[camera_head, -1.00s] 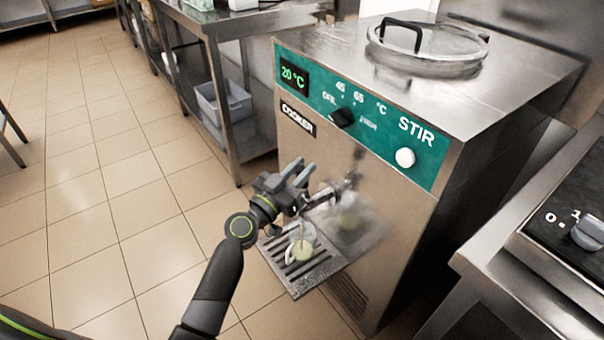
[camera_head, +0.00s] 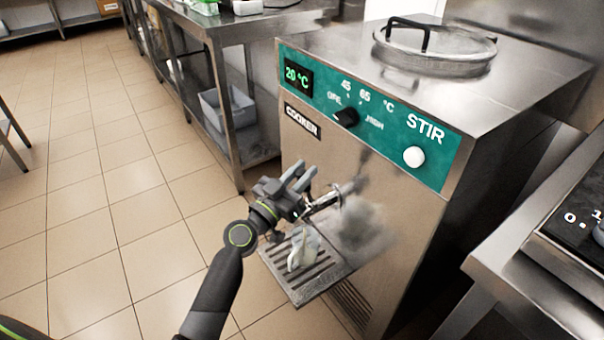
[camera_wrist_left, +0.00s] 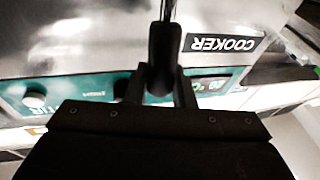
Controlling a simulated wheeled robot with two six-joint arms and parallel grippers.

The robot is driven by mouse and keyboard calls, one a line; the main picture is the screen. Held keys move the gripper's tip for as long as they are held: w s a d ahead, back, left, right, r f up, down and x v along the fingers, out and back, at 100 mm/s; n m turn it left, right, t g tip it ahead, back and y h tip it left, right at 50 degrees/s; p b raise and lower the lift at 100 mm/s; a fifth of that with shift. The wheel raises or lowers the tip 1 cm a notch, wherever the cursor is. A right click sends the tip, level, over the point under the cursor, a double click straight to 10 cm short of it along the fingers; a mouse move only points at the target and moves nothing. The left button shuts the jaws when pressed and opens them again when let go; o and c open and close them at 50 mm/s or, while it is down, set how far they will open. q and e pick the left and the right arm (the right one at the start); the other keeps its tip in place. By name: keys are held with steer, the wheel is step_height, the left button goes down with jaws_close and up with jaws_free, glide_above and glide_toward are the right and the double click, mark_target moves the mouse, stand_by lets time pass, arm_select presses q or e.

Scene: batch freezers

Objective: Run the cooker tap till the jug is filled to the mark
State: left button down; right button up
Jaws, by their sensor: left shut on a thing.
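The cooker (camera_head: 405,190) stands at centre right, with its tap (camera_head: 326,203) low on its steel front. My left gripper (camera_head: 300,182) is at the tap. In the left wrist view its fingers are shut on the black tap handle (camera_wrist_left: 163,60). The small clear jug (camera_head: 303,248) stands on the slotted drip tray (camera_head: 323,278) below the tap and gripper. Something pale yellowish shows in the jug. Its level, its mark and any stream from the tap are too small or hidden to tell. My right gripper is out of view.
The cooker's panel (camera_head: 372,113) shows 20 °C, a black knob and a white STIR button. A glass lid (camera_head: 435,47) is on top. A steel table (camera_head: 230,25) with a grey bin (camera_head: 228,106) below stands behind left. Tiled floor is clear at left.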

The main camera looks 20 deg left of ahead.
arm_select(q)
steer(key=c, duration=1.2)
jaws_free()
steer(key=shift+c, duration=0.2)
steer(key=shift+s+a+f, duration=0.1)
steer(key=shift+s+f, duration=0.05)
steer(key=shift+s, duration=0.1)
steer(key=b+v, duration=0.6)
steer(key=v, duration=1)
steer(key=shift+s+a, duration=0.2)
steer(key=shift+s, duration=0.15)
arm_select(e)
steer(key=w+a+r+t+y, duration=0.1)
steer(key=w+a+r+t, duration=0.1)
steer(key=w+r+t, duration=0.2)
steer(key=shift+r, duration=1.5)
